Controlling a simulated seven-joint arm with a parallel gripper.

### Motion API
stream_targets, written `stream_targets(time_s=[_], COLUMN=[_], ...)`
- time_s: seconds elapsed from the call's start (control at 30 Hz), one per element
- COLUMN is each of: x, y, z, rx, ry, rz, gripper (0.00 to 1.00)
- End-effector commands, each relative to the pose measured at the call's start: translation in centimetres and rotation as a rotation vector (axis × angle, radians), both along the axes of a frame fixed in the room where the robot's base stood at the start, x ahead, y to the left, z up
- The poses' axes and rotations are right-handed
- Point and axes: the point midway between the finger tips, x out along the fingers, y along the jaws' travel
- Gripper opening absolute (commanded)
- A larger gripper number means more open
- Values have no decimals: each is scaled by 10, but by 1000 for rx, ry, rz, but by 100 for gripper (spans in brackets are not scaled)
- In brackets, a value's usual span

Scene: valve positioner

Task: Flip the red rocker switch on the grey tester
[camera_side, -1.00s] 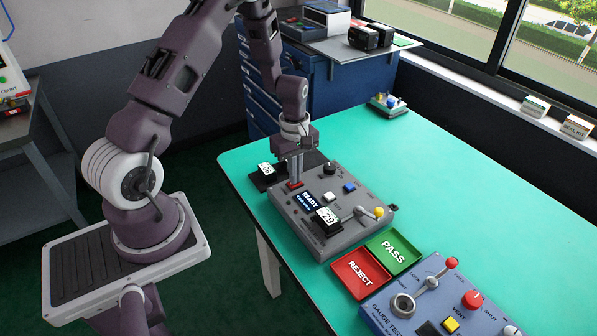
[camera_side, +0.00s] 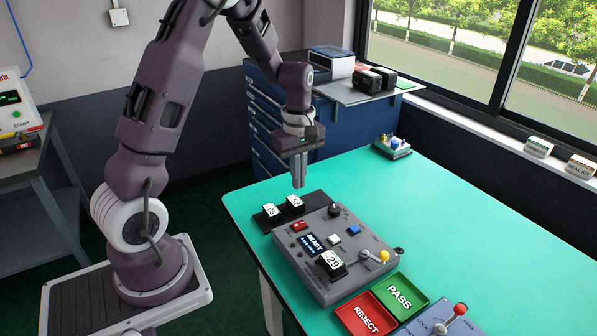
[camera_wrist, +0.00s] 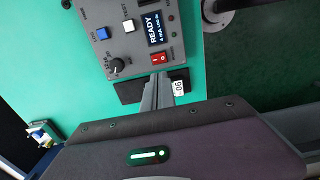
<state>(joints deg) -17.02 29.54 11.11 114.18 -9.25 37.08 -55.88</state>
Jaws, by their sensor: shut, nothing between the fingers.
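The grey tester (camera_side: 350,286) sits on the green bench, and its screen (camera_side: 313,243) reads READY. The red rocker switch (camera_side: 299,226) is at the tester's rear left corner; in the wrist view the rocker (camera_wrist: 161,57) shows red with white marks, uncovered. My gripper (camera_side: 299,185) is shut and empty, pointing down. In the wrist view the closed fingers (camera_wrist: 158,90) end just short of the rocker. A black block labelled 29 (camera_side: 331,264) is on the tester's front part.
A dark tray (camera_side: 318,196) with two numbered blocks lies behind the tester. A lever with a yellow knob (camera_side: 383,256) stands at the tester's right. Green PASS (camera_side: 401,291) and red REJECT (camera_side: 365,315) trays are in front.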

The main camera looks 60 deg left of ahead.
Motion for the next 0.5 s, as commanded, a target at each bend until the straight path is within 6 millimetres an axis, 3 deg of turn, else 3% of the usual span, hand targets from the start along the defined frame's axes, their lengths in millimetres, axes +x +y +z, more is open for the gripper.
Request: stream_targets(time_s=[0.2, 0.5], x=[0, -1], y=[0, 0], z=[19, 19], rx=[1, 1], ry=[-1, 2], rz=[0, 0], gripper=[0, 0])
